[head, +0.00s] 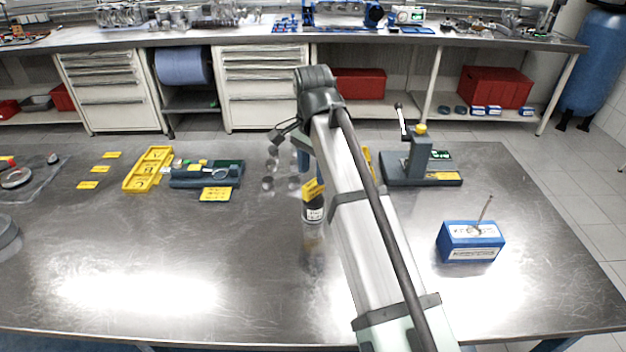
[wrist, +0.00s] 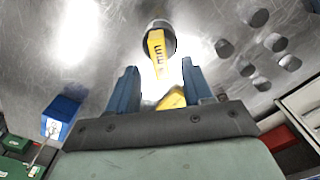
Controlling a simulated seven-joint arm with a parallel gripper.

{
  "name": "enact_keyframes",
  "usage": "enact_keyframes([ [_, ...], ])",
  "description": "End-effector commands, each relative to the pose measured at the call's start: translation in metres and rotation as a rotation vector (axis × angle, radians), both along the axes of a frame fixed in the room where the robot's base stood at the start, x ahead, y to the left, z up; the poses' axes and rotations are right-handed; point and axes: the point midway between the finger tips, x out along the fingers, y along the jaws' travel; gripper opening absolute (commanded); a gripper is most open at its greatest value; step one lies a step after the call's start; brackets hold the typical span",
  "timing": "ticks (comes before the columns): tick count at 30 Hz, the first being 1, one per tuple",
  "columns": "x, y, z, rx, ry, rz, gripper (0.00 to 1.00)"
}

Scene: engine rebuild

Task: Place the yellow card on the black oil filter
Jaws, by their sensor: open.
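The black oil filter (head: 314,213) stands upright on the metal table, left of my arm in the head view. A yellow card (head: 313,188) is at its top and looks tilted. In the wrist view the card (wrist: 156,52) lies across the filter's dark round top (wrist: 155,24), with one end reaching toward my gripper. My gripper (wrist: 160,77) is open, with its blue fingers apart and the card's near end around the gap between them. I cannot tell if a finger touches the card. My arm hides most of my gripper in the head view.
A second yellow piece (wrist: 172,99) shows low between the fingers, partly hidden. A yellow tray (head: 148,169) and a dark fixture (head: 206,175) lie left. A grey press-like stand (head: 419,165) and a blue box (head: 470,242) are right. The table front is clear.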

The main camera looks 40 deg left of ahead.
Motion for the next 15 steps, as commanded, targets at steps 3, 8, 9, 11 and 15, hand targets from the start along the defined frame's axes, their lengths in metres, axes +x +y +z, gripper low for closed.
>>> enact_keyframes([
  [3, 0.001, 0.002, 0.024, 0.002, -0.001, 0.0, 0.51],
  [8, 0.001, 0.001, 0.049, 0.001, -0.001, 0.0, 0.51],
  [9, 0.001, 0.001, 0.055, 0.001, 0.0, 0.0, 0.51],
  [11, 0.0, 0.001, 0.061, 0.0, 0.0, 0.0, 0.51],
  [15, 0.0, 0.001, 0.071, 0.0, 0.0, 0.0, 0.51],
])
